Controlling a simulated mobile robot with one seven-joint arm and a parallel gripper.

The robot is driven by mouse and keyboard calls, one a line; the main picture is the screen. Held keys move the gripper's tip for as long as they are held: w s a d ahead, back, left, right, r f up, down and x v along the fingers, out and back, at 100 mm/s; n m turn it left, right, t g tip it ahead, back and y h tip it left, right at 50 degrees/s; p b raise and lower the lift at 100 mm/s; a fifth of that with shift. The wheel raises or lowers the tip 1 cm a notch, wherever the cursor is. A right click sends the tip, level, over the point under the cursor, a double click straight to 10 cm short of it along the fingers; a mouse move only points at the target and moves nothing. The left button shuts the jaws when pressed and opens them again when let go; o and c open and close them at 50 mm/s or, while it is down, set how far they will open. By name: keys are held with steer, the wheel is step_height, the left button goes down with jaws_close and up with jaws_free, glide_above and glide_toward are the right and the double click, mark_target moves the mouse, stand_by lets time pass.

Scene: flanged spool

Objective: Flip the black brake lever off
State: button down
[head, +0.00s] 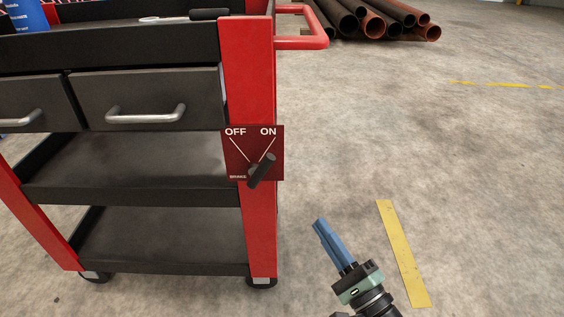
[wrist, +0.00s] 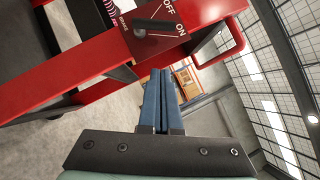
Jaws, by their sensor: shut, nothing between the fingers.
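The black brake lever (head: 262,170) sits on a dark red plate (head: 275,142) marked OFF on the left and ON on the right, fixed to the cart's red corner post. The lever tilts up to the right, toward ON. In the wrist view the lever (wrist: 141,31) lies across the plate (wrist: 160,45) at the top. My gripper (head: 320,223) is to the right of and below the lever, apart from it. Its blue fingers are shut together and empty, as the wrist view also shows (wrist: 160,74).
The red and black tool cart (head: 249,230) stands on the left, with drawers, shelves and a red push handle (head: 320,40). Dark and rusty pipes (head: 372,22) lie at the back. The concrete floor right of the cart is clear, with a yellow strip (head: 403,253).

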mark_target(261, 166)
steer(key=shift+s, duration=0.1)
steer(key=a+b+x, duration=0.1)
steer(key=x, duration=0.5)
steer(key=s+a+r+b+x, duration=0.1)
steer(key=b+x, duration=0.1)
steer(key=x, duration=0.5)
steer(key=shift+s, duration=0.3)
steer(key=shift+r, duration=0.15)
steer(key=shift+a+r+n+g, duration=0.15)
steer(key=shift+n+g, duration=0.15)
steer(key=shift+n, duration=0.2)
